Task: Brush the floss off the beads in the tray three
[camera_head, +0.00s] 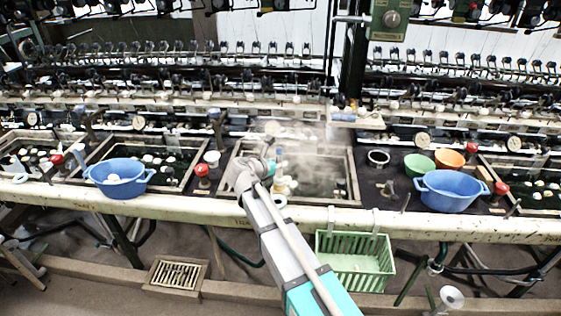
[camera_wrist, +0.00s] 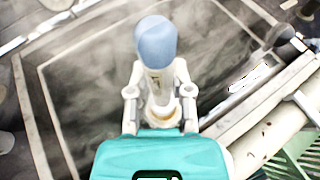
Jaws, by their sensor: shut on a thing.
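My gripper (camera_wrist: 159,95) is shut on an upright thing with a cream body and a rounded blue-grey end (camera_wrist: 156,42), perhaps a brush. In the head view my gripper (camera_head: 284,184) is over the left part of the steaming basin (camera_head: 354,180), third from the left. This basin also fills much of the wrist view, with its pale rim (camera_wrist: 28,105) showing at left. Steam blurs its dark inside, and I cannot make out beads or floss there. Whether the held thing touches the water is unclear.
A blue bowl (camera_head: 120,188) stands left and another blue bowl (camera_head: 448,203) right, near green (camera_head: 419,167) and orange (camera_head: 450,159) bowls. A red knob (camera_head: 202,170) stands left of the steaming basin. A green basket (camera_head: 356,271) hangs below the front ledge. Reeling machinery lines the back.

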